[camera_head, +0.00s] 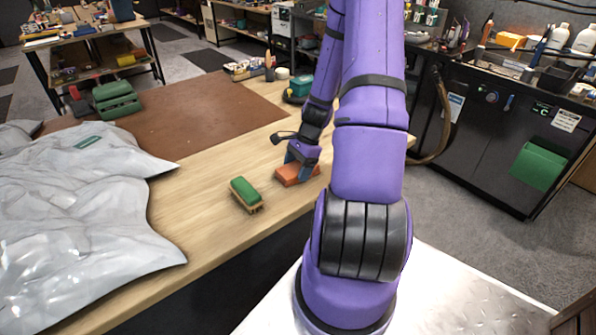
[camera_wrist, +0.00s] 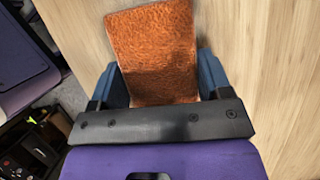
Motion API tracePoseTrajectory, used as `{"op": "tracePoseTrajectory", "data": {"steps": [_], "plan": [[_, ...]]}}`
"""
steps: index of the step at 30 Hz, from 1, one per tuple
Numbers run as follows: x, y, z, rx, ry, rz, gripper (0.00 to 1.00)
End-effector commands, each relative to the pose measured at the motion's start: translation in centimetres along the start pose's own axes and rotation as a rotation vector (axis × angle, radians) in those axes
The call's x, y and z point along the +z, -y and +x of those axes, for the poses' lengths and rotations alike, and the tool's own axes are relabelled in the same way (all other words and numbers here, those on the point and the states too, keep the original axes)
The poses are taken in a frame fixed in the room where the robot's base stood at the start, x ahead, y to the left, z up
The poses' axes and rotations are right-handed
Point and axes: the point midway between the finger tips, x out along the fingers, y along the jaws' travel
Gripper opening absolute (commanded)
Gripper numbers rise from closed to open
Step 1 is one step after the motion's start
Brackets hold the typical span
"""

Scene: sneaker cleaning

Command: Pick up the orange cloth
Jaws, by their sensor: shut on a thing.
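The orange cloth (camera_head: 297,174) is a small folded block on the wooden workbench, right of the green-topped brush. My gripper (camera_head: 301,163) reaches down over it from above. In the wrist view the orange cloth (camera_wrist: 153,50) shows a fuzzy, textured face. The blue fingers of my gripper (camera_wrist: 163,85) lie along its left and right sides, shut on its near part. The far part of the cloth sticks out beyond the fingertips. Whether the cloth touches the bench or is just above it cannot be told.
A brush with a green top (camera_head: 245,192) stands left of the cloth, close to it. A brown mat (camera_head: 190,125) and a crumpled grey sheet (camera_head: 80,220) cover the bench to the left. A teal item (camera_head: 299,86) stands behind my gripper. The bench's front edge is near.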

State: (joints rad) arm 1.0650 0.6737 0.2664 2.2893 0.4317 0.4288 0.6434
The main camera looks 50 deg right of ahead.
Motion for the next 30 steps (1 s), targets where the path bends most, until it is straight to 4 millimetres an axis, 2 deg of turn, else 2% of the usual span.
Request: {"op": "tracePoseTrajectory", "data": {"steps": [11,17,24,30], "plan": [[0.3,0.0,-0.9,0.0,-0.001,-0.001,0.48],[1.3,0.1,-3.2,-0.003,-0.003,-0.002,0.48],[2.8,0.1,-6.7,-0.003,-0.003,-0.001,0.48],[3.6,0.1,-8.6,-0.001,-0.001,-0.002,0.48]]}}
